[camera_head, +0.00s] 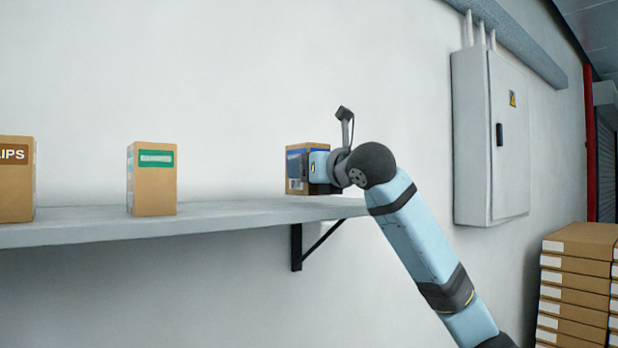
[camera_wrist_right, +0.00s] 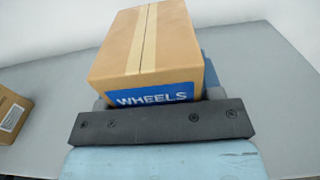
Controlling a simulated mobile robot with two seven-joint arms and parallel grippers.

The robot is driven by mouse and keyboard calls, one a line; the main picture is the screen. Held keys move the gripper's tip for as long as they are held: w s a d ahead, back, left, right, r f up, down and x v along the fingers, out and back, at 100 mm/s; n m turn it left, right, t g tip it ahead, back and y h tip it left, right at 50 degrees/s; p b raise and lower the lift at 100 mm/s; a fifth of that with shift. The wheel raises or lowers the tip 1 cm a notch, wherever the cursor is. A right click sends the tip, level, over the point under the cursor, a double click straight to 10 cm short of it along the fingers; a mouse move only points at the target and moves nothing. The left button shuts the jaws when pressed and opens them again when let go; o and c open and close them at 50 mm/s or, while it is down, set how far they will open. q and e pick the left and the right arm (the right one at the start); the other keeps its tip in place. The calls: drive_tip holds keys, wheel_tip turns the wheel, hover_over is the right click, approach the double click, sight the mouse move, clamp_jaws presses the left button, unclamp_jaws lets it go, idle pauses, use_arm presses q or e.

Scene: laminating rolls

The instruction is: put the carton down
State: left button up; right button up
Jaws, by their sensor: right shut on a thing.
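A brown carton with a blue label (camera_head: 296,159) is at the right end of the grey shelf (camera_head: 240,213). In the right wrist view the carton (camera_wrist_right: 155,45) shows pale tape along its top and the word WHEELS on its blue label. My right gripper (camera_head: 318,168) is shut on this carton from the right side; its dark bar (camera_wrist_right: 162,123) lies across the carton's near face. The carton is upright, at the shelf surface or very slightly above it; I cannot tell whether it touches. My left gripper is not in view.
A carton with a green label (camera_head: 153,180) stands mid-shelf, and a carton with a brown label (camera_head: 15,180) stands at the far left. Bare shelf lies between them. A grey wall cabinet (camera_head: 490,137) and stacked flat boxes (camera_head: 578,285) are to the right.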

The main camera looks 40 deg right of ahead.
drive_tip(key=shift+f, duration=0.7)
drive_tip(key=shift+d+f, duration=0.1)
drive_tip(key=shift+f, duration=0.15)
drive_tip(key=o, duration=1)
drive_tip(key=shift+c, duration=0.2)
drive_tip(key=shift+o, duration=0.7)
